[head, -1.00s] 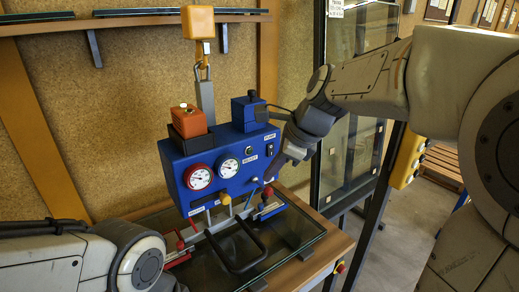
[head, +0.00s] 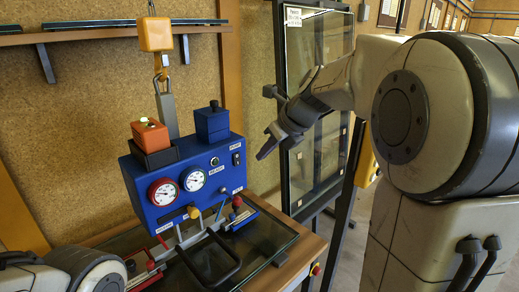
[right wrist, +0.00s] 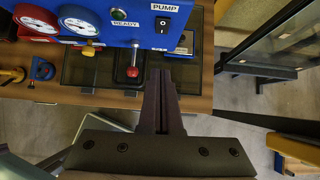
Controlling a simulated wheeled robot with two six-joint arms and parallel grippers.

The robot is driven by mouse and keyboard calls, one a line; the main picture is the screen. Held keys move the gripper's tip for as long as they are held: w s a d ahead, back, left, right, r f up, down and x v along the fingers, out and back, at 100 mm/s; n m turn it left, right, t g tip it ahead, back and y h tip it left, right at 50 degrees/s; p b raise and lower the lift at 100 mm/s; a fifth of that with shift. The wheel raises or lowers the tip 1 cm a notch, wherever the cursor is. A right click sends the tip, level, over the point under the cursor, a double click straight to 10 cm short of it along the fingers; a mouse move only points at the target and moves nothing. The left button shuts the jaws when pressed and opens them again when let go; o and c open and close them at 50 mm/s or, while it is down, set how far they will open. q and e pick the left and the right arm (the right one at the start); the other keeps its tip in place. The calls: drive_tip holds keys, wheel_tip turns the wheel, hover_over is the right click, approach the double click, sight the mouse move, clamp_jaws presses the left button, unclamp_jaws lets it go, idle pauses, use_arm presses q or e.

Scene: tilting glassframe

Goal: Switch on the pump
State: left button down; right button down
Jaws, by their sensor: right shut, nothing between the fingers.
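A green READY lamp (right wrist: 118,14) is left of the switch. My right gripper (head: 262,154) is shut and empty, to the right of the box and apart from it. In the right wrist view its closed fingers (right wrist: 160,75) point toward the panel, below the switch. My left gripper is out of view; only its arm shows at lower left.
Two gauges (head: 194,180), a yellow knob (head: 194,212) and a red-knobbed lever (head: 237,201) are on the box. A glass pane with a black handle frame (head: 215,255) lies below on a wooden table. A tall glass frame (head: 300,60) stands behind my right gripper.

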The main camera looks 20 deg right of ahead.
sight(237, 159)
drive_tip(key=w+a+f+p, duration=0.2)
drive_tip(key=w+f, duration=0.4)
drive_tip(key=w, duration=0.1)
drive_tip(key=shift+w+a, duration=0.35)
drive_tip(key=shift+a, duration=0.05)
drive_tip(key=shift+w+a+p, duration=0.1)
drive_tip(key=shift+w+p, duration=0.05)
drive_tip(key=shift+p, duration=0.2)
drive_tip(key=shift+w+f, duration=0.1)
